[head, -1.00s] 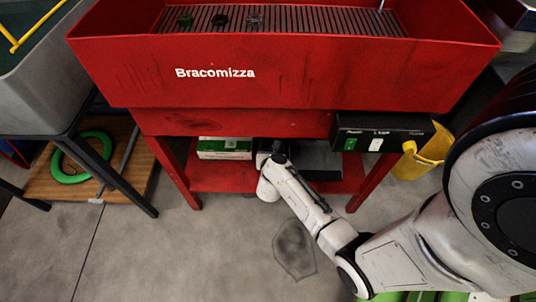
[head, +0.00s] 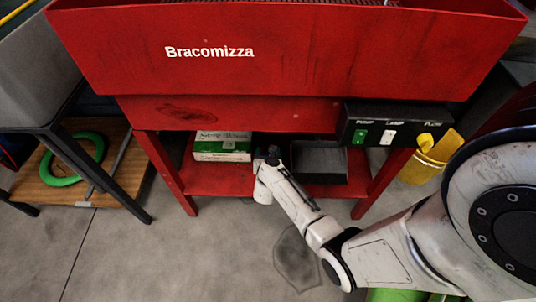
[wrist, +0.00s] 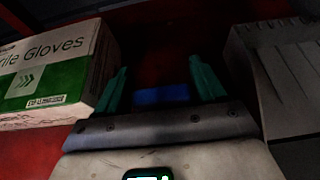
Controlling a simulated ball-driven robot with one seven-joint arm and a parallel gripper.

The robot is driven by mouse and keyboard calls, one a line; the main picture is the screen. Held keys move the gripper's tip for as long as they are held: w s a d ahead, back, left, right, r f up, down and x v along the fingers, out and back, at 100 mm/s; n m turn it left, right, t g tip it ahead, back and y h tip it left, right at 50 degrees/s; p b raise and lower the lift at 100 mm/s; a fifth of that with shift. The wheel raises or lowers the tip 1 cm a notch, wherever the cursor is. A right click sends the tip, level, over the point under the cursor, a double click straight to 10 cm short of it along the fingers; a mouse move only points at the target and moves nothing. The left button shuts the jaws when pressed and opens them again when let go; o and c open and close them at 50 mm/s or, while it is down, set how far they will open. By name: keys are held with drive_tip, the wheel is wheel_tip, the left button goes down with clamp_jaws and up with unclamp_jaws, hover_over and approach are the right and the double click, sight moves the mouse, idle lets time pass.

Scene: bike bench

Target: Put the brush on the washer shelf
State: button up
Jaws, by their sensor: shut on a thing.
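The red parts washer marked "Bracomizza" (head: 290,60) stands ahead, with its low red shelf (head: 214,182) between its legs. My gripper (wrist: 160,86) is in the wrist view, its two teal fingers over the dark red shelf surface. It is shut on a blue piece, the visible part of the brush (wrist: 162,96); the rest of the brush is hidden. I cannot tell whether the brush touches the shelf. In the head view the end of my arm reaches the shelf's front edge, and the fingers and brush are not visible there.
A green-and-white glove box (head: 222,147) stands on the shelf left of my gripper, and a dark grey tray (head: 320,163) right of it. A switch box (head: 385,127) and a yellow holder (head: 428,165) hang at the right. The shelf between box and tray is clear.

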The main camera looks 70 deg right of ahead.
drive_tip(key=shift+f, duration=0.15)
drive_tip(key=o, duration=1)
drive_tip(key=shift+o, duration=0.2)
